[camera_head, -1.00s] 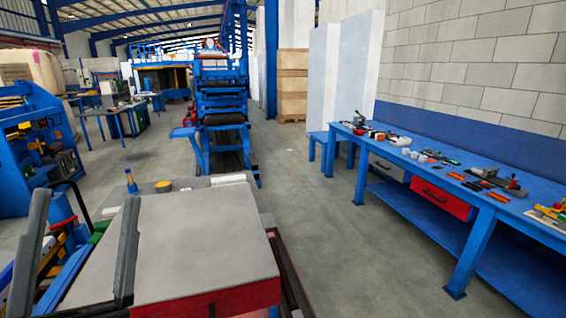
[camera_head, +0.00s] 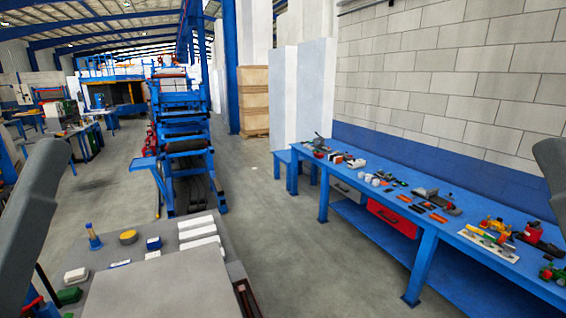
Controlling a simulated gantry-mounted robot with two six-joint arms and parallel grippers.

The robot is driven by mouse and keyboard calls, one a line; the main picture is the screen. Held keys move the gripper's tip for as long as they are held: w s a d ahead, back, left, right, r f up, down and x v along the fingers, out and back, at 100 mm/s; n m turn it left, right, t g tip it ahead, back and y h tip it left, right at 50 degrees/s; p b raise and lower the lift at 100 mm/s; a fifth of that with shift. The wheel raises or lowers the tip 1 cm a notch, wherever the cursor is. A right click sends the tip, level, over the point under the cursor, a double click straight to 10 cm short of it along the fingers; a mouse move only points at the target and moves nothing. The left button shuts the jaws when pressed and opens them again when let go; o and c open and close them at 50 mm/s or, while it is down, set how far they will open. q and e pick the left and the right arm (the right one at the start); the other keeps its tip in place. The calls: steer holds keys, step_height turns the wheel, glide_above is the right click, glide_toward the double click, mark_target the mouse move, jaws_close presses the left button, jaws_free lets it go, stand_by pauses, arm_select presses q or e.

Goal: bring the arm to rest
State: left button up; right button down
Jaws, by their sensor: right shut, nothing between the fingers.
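A grey part of my right arm (camera_head: 553,170) shows at the right edge, raised over the end of the blue bench. My right gripper is shut with nothing in it, and its fingertips cannot be made out clearly. A grey part of my left arm (camera_head: 32,215) rises at the left edge, and the left gripper's fingers do not show. Neither arm part visibly touches anything.
A grey-topped worktable (camera_head: 165,285) is in front, with white blocks (camera_head: 198,235), a yellow round piece (camera_head: 128,237) and a blue-tipped cone (camera_head: 93,237). A long blue bench (camera_head: 430,225) with tools runs along the right wall. Clear floor (camera_head: 275,215) lies between.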

arm_select(q)
step_height(320, 180, up, 17)
steer(key=p, duration=1.3)
arm_select(e)
step_height(320, 180, up, 17)
arm_select(q)
step_height(320, 180, down, 49)
steer(key=b, duration=4.8)
steer(key=shift+b, duration=0.35)
arm_select(e)
step_height(320, 180, down, 49)
arm_select(q)
steer(key=shift+r, duration=0.1)
arm_select(e)
steer(key=shift+r, duration=0.1)
